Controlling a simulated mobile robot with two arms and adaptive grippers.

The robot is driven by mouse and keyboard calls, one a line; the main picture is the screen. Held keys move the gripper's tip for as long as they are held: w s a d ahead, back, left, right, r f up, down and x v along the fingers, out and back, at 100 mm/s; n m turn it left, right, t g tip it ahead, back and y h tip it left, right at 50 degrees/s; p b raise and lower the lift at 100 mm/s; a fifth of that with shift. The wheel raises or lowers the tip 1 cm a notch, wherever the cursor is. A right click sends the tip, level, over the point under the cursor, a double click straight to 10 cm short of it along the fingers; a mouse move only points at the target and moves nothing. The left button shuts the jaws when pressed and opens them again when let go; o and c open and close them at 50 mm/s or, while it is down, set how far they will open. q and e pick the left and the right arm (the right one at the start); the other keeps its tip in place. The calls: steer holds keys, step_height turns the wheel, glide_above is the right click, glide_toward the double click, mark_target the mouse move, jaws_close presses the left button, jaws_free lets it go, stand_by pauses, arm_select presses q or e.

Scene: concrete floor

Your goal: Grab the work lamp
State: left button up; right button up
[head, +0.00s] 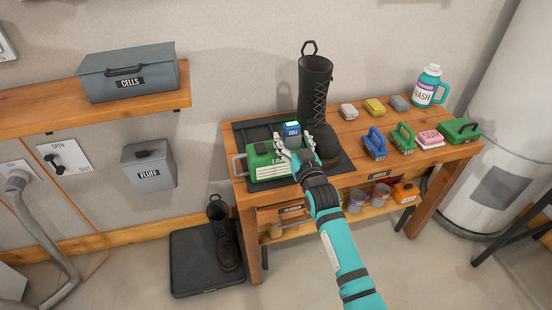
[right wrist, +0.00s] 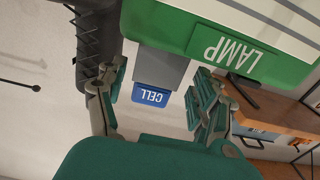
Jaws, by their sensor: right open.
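The work lamp (head: 268,172) is a green box with a pale front and a side handle, standing on the dark mat at the left of the bench. Its "LAMP" label shows upside down in the right wrist view (right wrist: 240,45). A blue piece marked "CELL" (head: 291,128) sits behind the lamp's right end; it also shows in the wrist view (right wrist: 152,96), below a grey block. My right gripper (head: 294,146) is open at the lamp's right end, its fingers apart on either side of the grey block and blue piece. I cannot tell if they touch. My left gripper is out of view.
A tall black boot (head: 315,95) stands close right of the lamp. Brushes (head: 375,143), a pink box (head: 430,139) and a green case (head: 461,130) line the bench's right. A "CELLS" box (head: 128,72) sits on the left shelf. Bare bench (head: 355,168) shows right of the mat.

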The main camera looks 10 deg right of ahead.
steer(key=shift+w+f, duration=0.1)
steer(key=shift+w, duration=1.15)
steer(key=shift+s, duration=0.1)
